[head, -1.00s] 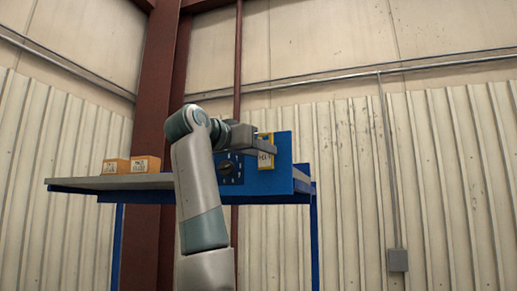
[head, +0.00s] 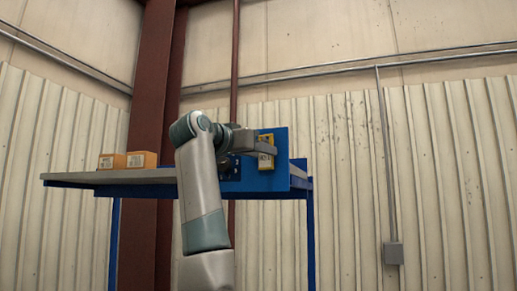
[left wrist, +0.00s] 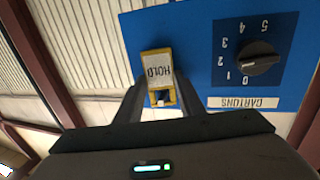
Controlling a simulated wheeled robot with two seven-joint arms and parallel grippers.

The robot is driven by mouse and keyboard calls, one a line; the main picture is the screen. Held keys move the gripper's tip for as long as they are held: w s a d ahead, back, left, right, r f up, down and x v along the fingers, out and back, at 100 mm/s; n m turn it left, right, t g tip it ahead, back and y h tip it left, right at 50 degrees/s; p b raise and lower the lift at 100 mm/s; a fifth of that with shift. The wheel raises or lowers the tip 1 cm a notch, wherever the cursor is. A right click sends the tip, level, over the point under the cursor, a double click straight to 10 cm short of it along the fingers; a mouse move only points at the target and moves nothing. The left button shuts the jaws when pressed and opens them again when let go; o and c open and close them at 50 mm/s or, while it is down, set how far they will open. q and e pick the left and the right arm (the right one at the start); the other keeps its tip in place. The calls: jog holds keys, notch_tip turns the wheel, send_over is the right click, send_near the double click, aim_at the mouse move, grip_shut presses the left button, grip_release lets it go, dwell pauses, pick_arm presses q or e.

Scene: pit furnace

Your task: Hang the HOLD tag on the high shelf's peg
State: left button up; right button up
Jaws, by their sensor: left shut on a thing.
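The HOLD tag (left wrist: 157,70) is a small yellow plate with a white label, its word upside down in the left wrist view. It also shows in the head view (head: 265,161). My left gripper (left wrist: 161,94) is shut on the tag near its slotted end; in the head view the gripper (head: 268,149) is in front of the blue panel. The tag is at the panel's face; I cannot tell whether it touches. The high shelf (head: 110,178) carries the blue panel (head: 281,180) at its right end. I cannot make out the peg. My right gripper is not in view.
A black dial (left wrist: 258,58) with numbers and a CARTONS label (left wrist: 243,103) is on the panel beside the tag. Two orange cartons (head: 126,161) sit on the shelf's left part. A rust-red column (head: 152,70) stands behind. The space right of the panel is clear.

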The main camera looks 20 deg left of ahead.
pick_arm(q)
jog(key=shift+w+f, duration=0.2)
dwell(0.6)
jog(key=o, duration=1.1)
jog(key=shift+s, duration=0.15)
